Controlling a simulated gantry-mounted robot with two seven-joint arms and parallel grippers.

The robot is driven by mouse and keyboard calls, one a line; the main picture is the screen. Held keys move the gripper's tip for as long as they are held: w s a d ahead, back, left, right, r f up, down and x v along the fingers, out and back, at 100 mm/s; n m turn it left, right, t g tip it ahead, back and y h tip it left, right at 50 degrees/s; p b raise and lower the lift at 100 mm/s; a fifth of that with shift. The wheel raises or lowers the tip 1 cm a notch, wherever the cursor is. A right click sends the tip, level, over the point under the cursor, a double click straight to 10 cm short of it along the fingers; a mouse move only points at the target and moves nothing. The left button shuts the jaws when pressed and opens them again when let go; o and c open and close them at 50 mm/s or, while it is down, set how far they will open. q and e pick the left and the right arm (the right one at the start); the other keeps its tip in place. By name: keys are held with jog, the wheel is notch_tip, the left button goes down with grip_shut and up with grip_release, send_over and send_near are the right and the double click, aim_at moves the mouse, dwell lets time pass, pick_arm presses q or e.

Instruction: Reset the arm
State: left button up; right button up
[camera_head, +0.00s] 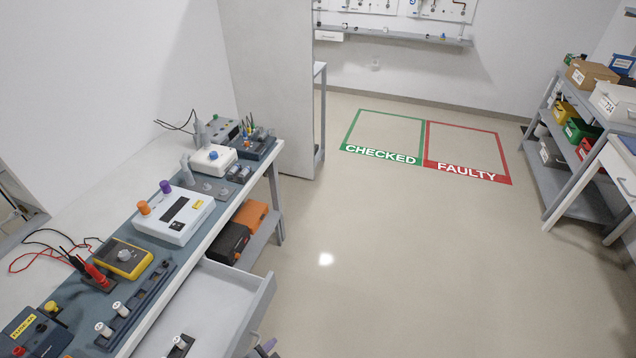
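Neither of my grippers can be made out in the head view. A small grey and purple shape shows at the bottom edge, just right of the open drawer, but too little of it shows to tell what it is. The workbench (218,227) runs along the left side with devices on it. A white box with an orange and a purple knob (178,212) stands mid-bench. A yellow meter (123,258) with red and black leads lies nearer.
An open grey drawer (262,303) juts from the bench into the floor space. Floor areas marked CHECKED (383,138) and FAULTY (466,152) are empty. A shelf unit with boxes (556,183) stands at the right. The middle floor is clear.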

pick_arm(q)
jog(key=s+a+f+n+g+y, duration=0.2)
jog(key=s+a+n+g+y, duration=0.15)
jog(key=s+a+n, duration=0.75)
notch_tip(320, 180, up, 12)
jog(key=s+a+m+p, duration=0.2)
jog(key=p, duration=1)
jog(key=shift+s+f+m+g, duration=0.15)
jog(key=shift+s+m+g, duration=0.2)
jog(key=shift+m, duration=0.05)
jog(key=shift+h, duration=0.25)
